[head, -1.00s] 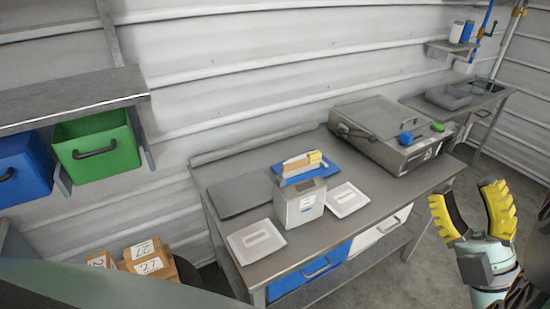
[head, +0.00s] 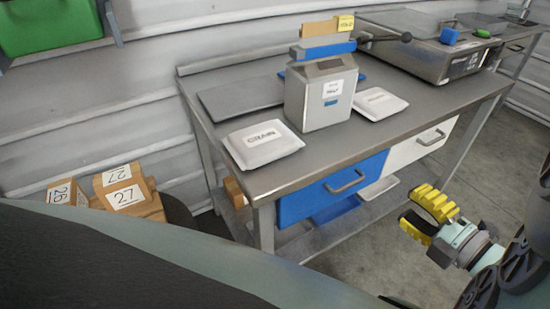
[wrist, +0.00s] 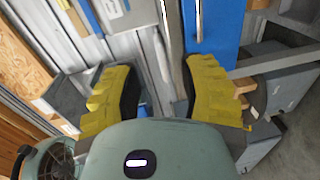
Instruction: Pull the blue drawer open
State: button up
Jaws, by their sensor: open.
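The blue drawer (head: 300,204) sits under the left front of the steel table, with a grey bar handle (head: 346,182) on its front. It looks shut, its front about level with the white drawer beside it. My gripper (head: 424,216) is open and empty, to the right of the blue drawer and apart from it. In the wrist view, my gripper (wrist: 158,92) has its yellow fingers spread wide. A blue front (wrist: 224,28) with a metal handle (wrist: 199,18) shows beyond the right finger, apart from it.
The white drawer (head: 408,152) is right of the blue one. The steel table (head: 222,185) carries a metal hopper box (head: 312,112), two white packets and a grey machine (head: 425,50). Numbered wooden blocks (head: 125,196) stand at left.

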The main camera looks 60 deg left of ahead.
aim_at(351, 183)
notch_tip(351, 183, down, 6)
jog(key=h+b, duration=0.1)
jog(key=b, duration=0.1)
jog(key=shift+n, duration=0.3)
jog(key=b+x, duration=0.1)
jog(key=x, duration=1.5)
jog(key=shift+w, duration=0.1)
jog(key=shift+d, duration=0.1)
grip_shut()
